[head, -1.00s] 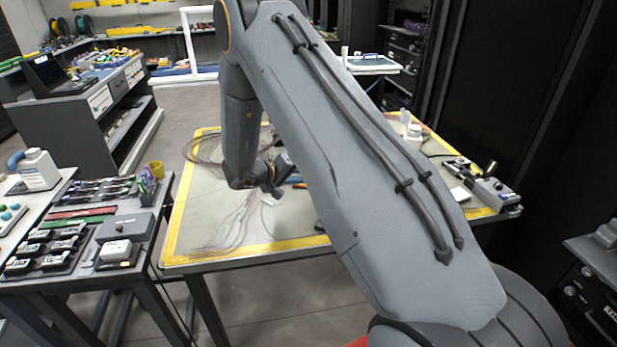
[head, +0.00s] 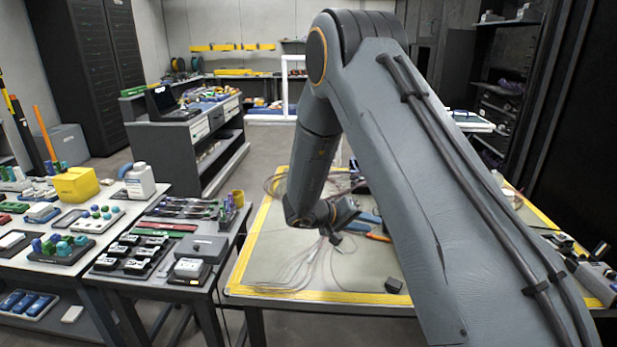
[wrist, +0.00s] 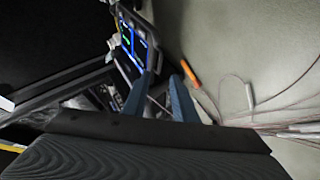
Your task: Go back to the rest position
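My arm reaches over a table with a yellow-edged mat (head: 290,262), in the head view. My gripper (head: 366,218) hangs low above the mat, partly hidden behind my own arm. In the wrist view my gripper (wrist: 164,78) shows two blue fingers with a clear gap between them. I see nothing held there. A device with a lit screen (wrist: 132,42) stands beyond the fingertips. A small orange-handled item (wrist: 190,72) lies on the mat by the right finger, apart from it as far as I can tell.
Thin fibre cables (head: 298,268) lie loose on the mat, and a small dark block (head: 394,285) sits near its front edge. Left are benches with tool trays (head: 150,248), a white bottle (head: 140,181) and a yellow box (head: 76,184). A grey device (head: 594,276) stands at the right.

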